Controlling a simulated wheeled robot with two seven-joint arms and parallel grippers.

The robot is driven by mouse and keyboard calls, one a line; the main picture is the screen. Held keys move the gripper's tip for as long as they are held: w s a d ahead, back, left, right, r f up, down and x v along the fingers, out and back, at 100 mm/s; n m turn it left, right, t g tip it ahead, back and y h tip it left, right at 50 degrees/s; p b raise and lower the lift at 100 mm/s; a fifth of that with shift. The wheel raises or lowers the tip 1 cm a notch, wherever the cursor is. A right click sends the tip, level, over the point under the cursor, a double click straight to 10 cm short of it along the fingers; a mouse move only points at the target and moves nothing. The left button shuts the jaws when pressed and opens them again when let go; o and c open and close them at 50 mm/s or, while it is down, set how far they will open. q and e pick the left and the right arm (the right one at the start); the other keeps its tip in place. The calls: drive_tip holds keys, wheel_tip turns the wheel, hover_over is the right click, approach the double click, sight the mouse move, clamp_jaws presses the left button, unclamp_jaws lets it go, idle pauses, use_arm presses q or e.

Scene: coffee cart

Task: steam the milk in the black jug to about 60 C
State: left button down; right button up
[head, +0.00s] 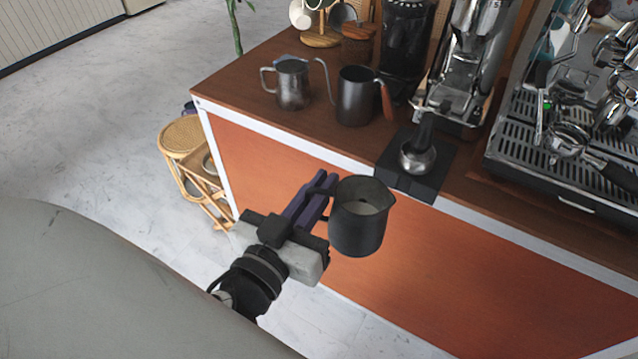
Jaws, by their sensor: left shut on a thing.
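The black jug (357,232) is held upright in front of the cart, clear of the counter. My left gripper (318,200) is shut on the jug's handle, on the left side of the jug. The inside of the jug shows from above as light grey; I cannot tell how much milk is in it. The espresso machine (560,110) stands at the right of the counter, partly cut off by the frame. I cannot make out a steam wand tip or any temperature reading clearly. My right gripper is not in view.
On the wooden counter (240,95) stand a steel jug (292,84), a dark kettle (355,98) and a grinder (462,75). A rattan stool (183,137) stands left of the cart.

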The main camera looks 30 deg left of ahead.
use_arm(q)
drive_tip(key=w+d+r+g+h, duration=0.15)
drive_tip(key=w+d+r, duration=0.25)
drive_tip(key=w+d, duration=0.55)
drive_tip(key=s+d+m+g+h, duration=0.2)
drive_tip(key=s+d+h, duration=0.1)
drive_tip(key=d, duration=0.8)
drive_tip(key=shift+a+f+x, duration=0.25)
drive_tip(key=shift+a+x, duration=0.7)
drive_tip(key=shift+x, duration=3.3)
drive_tip(key=w+r, duration=0.8)
drive_tip(key=w, duration=0.1)
drive_tip(key=shift+a, duration=0.35)
